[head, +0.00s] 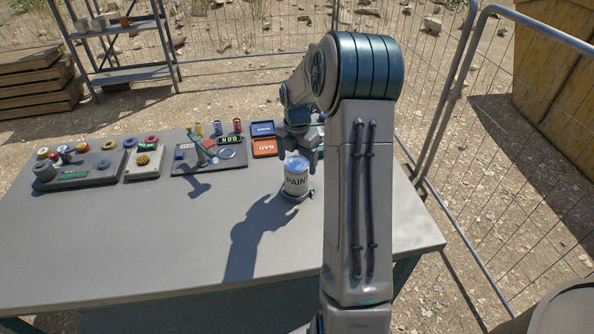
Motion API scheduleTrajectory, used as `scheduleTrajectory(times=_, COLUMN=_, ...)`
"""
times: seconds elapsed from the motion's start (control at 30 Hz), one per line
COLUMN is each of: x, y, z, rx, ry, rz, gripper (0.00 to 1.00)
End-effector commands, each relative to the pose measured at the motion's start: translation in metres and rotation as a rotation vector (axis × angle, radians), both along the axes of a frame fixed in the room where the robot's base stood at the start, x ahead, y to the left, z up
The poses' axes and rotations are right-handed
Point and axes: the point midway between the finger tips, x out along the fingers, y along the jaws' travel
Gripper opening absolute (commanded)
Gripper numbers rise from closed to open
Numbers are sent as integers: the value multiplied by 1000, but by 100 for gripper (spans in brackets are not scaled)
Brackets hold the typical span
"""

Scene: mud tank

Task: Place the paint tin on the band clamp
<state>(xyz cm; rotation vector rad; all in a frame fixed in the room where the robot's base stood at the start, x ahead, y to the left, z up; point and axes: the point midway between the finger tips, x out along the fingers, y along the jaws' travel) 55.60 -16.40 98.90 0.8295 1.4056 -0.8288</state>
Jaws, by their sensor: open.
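The paint tin (296,183), pale grey with a blue top and the word PAIN showing, stands upright near the table's right side. My gripper (298,158) is open, pointing down just above and at the tin's top, with its fingers apart. I cannot tell whether a finger touches the tin. A thin dark ring with a small lug (288,198) shows around the tin's foot; it looks like the band clamp, mostly hidden under the tin.
A blue tray (262,129) and an orange tray (264,148) lie behind the tin to the left. Boards with coloured parts (75,177) line the table's back left. The front of the grey table (150,255) is clear. A wire fence (470,150) stands beyond.

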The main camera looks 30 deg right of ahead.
Motion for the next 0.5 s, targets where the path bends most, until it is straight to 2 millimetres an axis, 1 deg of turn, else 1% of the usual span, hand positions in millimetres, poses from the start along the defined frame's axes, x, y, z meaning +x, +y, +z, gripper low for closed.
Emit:
scheduleTrajectory(times=0.03, x=1, y=0, z=12, rx=-2, ry=-5, rz=-1, gripper=86)
scheduleTrajectory(times=0.2, x=0, y=0, z=45, rx=-1, ry=-4, rz=-2, gripper=86)
scheduleTrajectory(times=0.3, x=0, y=0, z=58, rx=0, ry=-1, rz=-1, gripper=86)
scheduleTrajectory(times=0.4, x=0, y=0, z=67, rx=-1, ry=-2, rz=-2, gripper=86)
scheduleTrajectory(times=0.5, x=-4, y=6, z=75, rx=-6, ry=-4, rz=-33, gripper=86)
